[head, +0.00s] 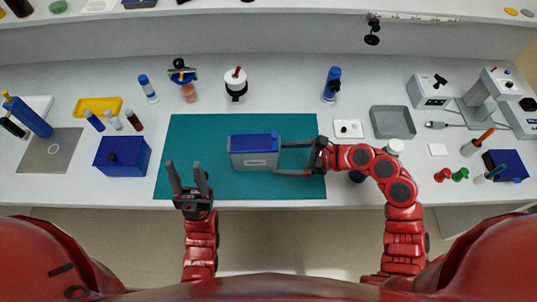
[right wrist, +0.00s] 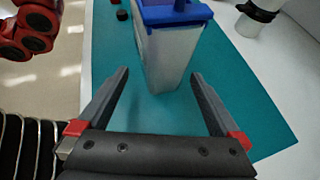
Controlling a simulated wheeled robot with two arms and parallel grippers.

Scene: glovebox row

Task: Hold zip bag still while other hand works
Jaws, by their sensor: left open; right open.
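The zip bag (head: 254,158) looks like a grey upright pouch with a blue top and a pale label. It stands on the teal mat (head: 215,130). In the right wrist view the bag (right wrist: 168,55) stands between and just beyond the fingertips, with gaps at both sides. My right gripper (head: 279,158) is open at the bag's right end, one finger towards the back and one towards the front. It also shows in the right wrist view (right wrist: 161,73). My left gripper (head: 184,166) is open and empty over the mat's left front part, apart from the bag.
A blue box (head: 122,156) stands left of the mat. A white pot with a black band (head: 236,85) and a blue-capped bottle (head: 331,84) stand behind it. A grey tray (head: 392,122) lies to the right. The mat's back strip is clear.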

